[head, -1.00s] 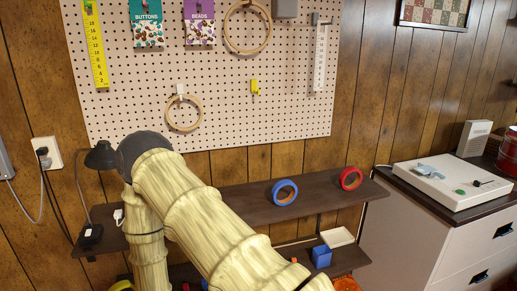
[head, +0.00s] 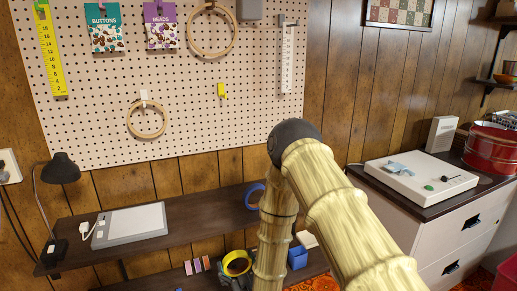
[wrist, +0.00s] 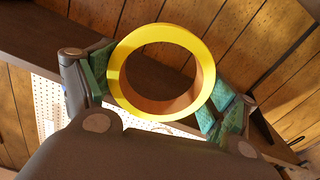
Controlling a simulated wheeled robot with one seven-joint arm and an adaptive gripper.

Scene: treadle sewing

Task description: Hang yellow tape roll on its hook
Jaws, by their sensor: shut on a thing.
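The yellow tape roll (head: 237,263) is held in my gripper (head: 238,277), low in front of the shelf in the head view. In the wrist view the roll (wrist: 117,62) stands between the green-padded fingers of my gripper (wrist: 160,88), its round opening facing the camera. The gripper is shut on it. A small yellow hook (head: 222,91) is on the pegboard (head: 180,110), right of the small wooden hoop, and it is empty. The hook is well above the gripper and apart from the roll.
A blue tape roll (head: 253,197) and a grey-white device (head: 130,225) are on the shelf (head: 195,213), which lies between the roll and the pegboard. A lamp (head: 60,172) stands at left.

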